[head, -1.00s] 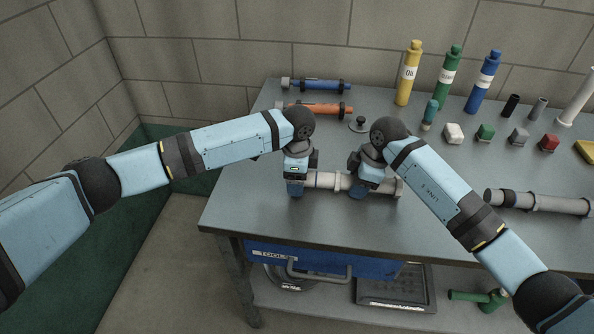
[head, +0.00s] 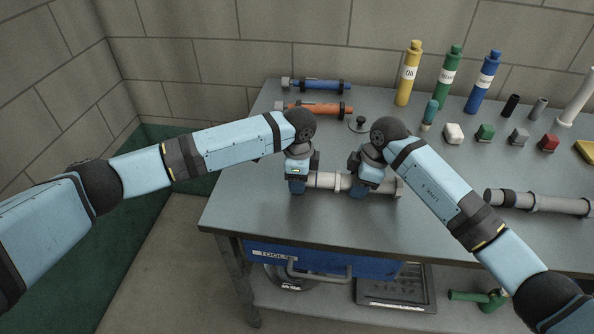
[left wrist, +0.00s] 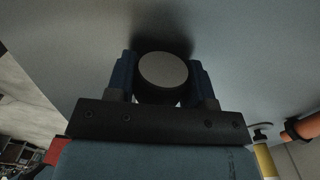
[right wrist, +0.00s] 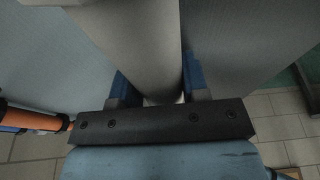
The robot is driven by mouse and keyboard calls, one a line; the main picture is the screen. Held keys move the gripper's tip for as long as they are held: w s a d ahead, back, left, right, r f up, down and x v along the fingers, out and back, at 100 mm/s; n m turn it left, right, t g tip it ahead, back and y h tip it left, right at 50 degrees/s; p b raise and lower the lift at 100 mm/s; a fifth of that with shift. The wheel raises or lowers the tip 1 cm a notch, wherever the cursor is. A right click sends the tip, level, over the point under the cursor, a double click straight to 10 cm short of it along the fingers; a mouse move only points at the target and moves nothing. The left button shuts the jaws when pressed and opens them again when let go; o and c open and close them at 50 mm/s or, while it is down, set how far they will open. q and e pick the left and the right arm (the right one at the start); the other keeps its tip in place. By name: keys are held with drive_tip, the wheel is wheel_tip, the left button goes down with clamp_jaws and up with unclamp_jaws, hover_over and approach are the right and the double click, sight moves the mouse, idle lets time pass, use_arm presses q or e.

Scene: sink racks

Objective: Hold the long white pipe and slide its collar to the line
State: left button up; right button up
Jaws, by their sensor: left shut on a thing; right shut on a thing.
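The long white pipe (head: 325,181) lies level, left to right, over the front part of the table. My left gripper (head: 297,189) is shut on the pipe at its left end. The pipe's round end face (left wrist: 163,72) shows between the left fingers in the left wrist view. My right gripper (head: 359,191) is shut around the pipe's right half, where the collar sits; the collar is mostly hidden by the jaws. In the right wrist view the pale cylinder runs between the fingers (right wrist: 158,95). The pipe's right end sticks out past this gripper. I cannot make out the line.
A second grey pipe (head: 545,202) lies at the right. Blue (head: 315,85) and orange (head: 318,109) tubes lie at the back left. Bottles (head: 447,78) and small blocks (head: 485,132) stand behind. The table's front edge is close to the held pipe.

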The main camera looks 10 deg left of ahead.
use_arm(q)
drive_tip(key=shift+d, duration=1.4)
drive_tip(key=o, duration=0.9)
drive_tip(key=shift+a, duration=0.1)
drive_tip(key=shift+r, duration=3.5)
use_arm(e)
drive_tip(key=o, duration=0.9)
drive_tip(key=shift+o, duration=0.2)
